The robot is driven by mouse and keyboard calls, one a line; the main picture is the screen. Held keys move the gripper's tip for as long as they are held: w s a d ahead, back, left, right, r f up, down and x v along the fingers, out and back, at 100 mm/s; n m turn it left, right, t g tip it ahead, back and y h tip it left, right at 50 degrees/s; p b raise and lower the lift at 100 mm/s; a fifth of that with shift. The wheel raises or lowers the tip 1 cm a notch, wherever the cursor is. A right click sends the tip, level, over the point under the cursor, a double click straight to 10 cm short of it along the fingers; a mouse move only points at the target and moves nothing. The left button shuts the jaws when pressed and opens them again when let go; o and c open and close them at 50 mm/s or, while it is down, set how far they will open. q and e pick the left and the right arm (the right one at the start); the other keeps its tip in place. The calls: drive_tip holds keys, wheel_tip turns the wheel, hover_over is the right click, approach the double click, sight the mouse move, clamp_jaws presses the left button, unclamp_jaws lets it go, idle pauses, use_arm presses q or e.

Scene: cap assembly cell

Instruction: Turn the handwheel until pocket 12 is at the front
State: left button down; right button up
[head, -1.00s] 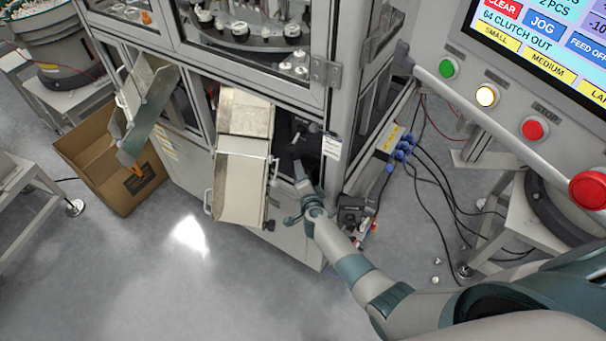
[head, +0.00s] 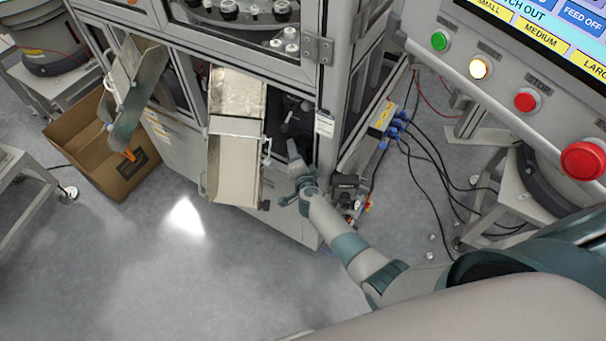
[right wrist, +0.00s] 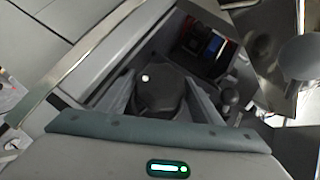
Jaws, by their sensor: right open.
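My right gripper (head: 292,150) is in front of the dark opening in the machine's lower front, right of the chute. In the right wrist view its two grey fingers stand apart, open (right wrist: 165,112). A dark rounded part with a white dot (right wrist: 158,88) shows between and beyond them; I cannot tell if it is the handwheel or if anything touches it. A small grey lever with a knob (head: 288,120) shows inside the opening in the head view. The turntable with black and white pockets (head: 232,14) is partly cut off at the top; no pocket number is readable. My left gripper is out of view.
A metal chute (head: 235,150) hangs just left of my right gripper. A cardboard box (head: 85,160) stands on the floor at left. Blue connectors and cables (head: 397,130) are at right. The button panel (head: 500,85) fills the upper right.

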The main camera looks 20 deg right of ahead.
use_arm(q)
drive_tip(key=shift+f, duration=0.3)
use_arm(e)
drive_tip(key=v, duration=1.7)
drive_tip(key=shift+a, duration=0.1)
